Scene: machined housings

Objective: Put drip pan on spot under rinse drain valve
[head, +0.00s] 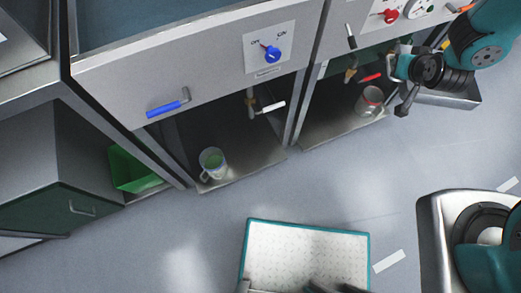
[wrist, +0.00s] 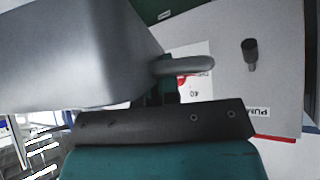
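The drip pan is a grey metal tray (head: 455,99) at the upper right of the head view, partly hidden by my arm. In the wrist view its large grey body (wrist: 70,55) fills the upper left, with a rounded loop handle (wrist: 195,64) at its right. My gripper (head: 403,85) seems shut on this handle; the fingertips are mostly hidden. The pan looks held off the floor, in front of the cabinet. Drain valves show inside the open bays: one with a white handle (head: 271,107) and one with a red handle (head: 371,77). I cannot tell which is the rinse valve.
A mug (head: 212,162) stands in the left bay and a jar (head: 369,101) in the middle bay. A green bin (head: 132,170) is at the left. A white, teal-edged platform (head: 305,250) is at the bottom. The floor between it and the cabinets is clear.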

